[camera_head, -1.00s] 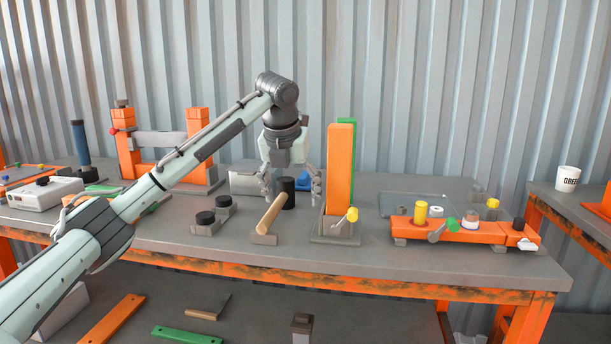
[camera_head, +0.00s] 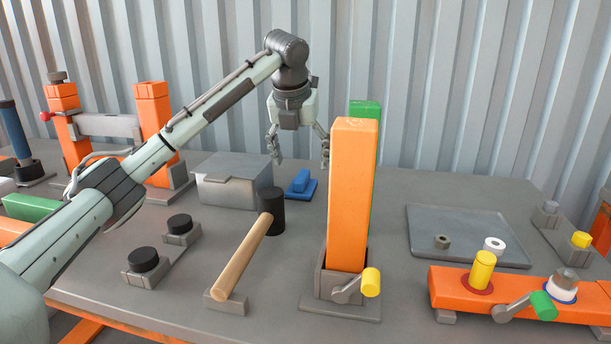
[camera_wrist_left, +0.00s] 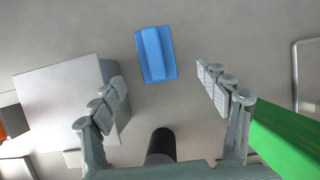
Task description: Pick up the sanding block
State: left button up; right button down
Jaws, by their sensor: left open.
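The sanding block (camera_head: 300,182) is a small blue block with a raised ridge, lying on the grey bench between a grey box and the orange post. In the left wrist view the blue block (camera_wrist_left: 155,54) lies ahead of the fingertips, roughly midway between them. My left gripper (camera_head: 300,160) points down above the bench near the block, with its fingers spread and nothing between them. Its two fingers also show apart in the left wrist view (camera_wrist_left: 162,95). My right gripper is in neither view.
A grey tray (camera_head: 440,225) lies farther right.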

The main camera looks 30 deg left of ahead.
aim_at(301, 175)
pick_arm(q)
jog(key=shift+w+a, duration=0.1)
jog(key=shift+w, duration=0.2)
jog(key=shift+w+f, duration=0.1)
jog(key=shift+f, duration=0.15)
jog(key=shift+x, duration=0.8)
jog(key=x, duration=0.4)
jog(key=shift+a+f, duration=0.25)
jog(key=shift+a, duration=0.15)
jog(key=shift+w+f, duration=0.2)
jog(key=shift+f, duration=0.15)
jog(key=c, duration=1.2)
jog(key=shift+c, duration=0.6)
jog(key=shift+r, duration=0.35)
notch_tip(301, 175, up, 9)
jog(key=shift+f, duration=0.2)
jog(key=shift+r, duration=0.4)
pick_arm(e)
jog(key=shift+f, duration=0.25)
